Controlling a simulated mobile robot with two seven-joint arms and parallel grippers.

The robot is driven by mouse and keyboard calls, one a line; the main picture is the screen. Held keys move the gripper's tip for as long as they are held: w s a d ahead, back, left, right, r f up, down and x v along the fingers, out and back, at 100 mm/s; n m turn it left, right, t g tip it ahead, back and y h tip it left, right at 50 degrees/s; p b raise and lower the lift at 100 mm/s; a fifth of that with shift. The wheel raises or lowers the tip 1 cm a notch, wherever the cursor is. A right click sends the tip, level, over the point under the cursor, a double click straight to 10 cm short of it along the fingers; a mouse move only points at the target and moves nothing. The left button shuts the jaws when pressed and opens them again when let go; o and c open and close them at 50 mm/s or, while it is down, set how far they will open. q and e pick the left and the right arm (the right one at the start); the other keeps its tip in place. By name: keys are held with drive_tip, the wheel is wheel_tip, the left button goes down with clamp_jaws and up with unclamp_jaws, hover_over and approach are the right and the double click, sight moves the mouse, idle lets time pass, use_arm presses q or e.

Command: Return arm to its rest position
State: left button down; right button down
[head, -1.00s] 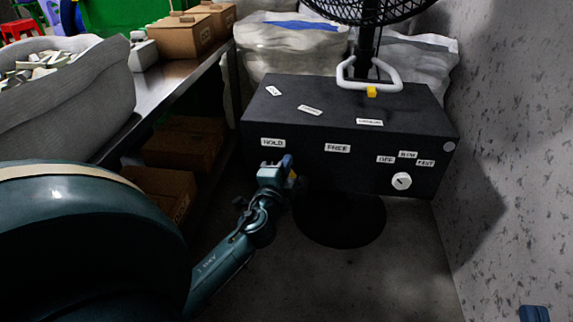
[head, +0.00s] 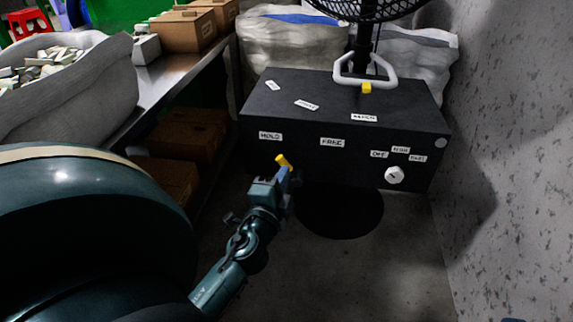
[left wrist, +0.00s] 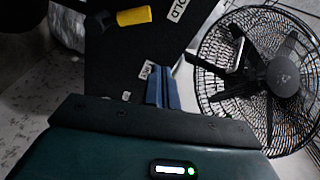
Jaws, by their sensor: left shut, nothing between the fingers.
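My left gripper (head: 288,178) is in front of the black control box (head: 390,108), below its HOLD and FREE labels. The blue fingers are together with nothing between them, and they also show in the left wrist view (left wrist: 163,90). A yellow-tipped knob (head: 283,160) shows just above the fingertips on the box front. In the left wrist view the yellow knob (left wrist: 134,16) is up and left of the fingers, apart from them. My right gripper cannot be made out in these views.
A black fan (head: 366,40) stands behind the box, and a white handle (head: 348,80) is on its top. A white dial (head: 394,175) is at the right front. A metal bench (head: 172,80) with boxes lies left, a speckled wall (head: 510,150) right.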

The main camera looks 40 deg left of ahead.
use_arm(q)
drive_tip(key=shift+s, duration=0.15)
use_arm(e)
drive_tip(key=shift+r, duration=0.35)
drive_tip(key=shift+f, duration=0.15)
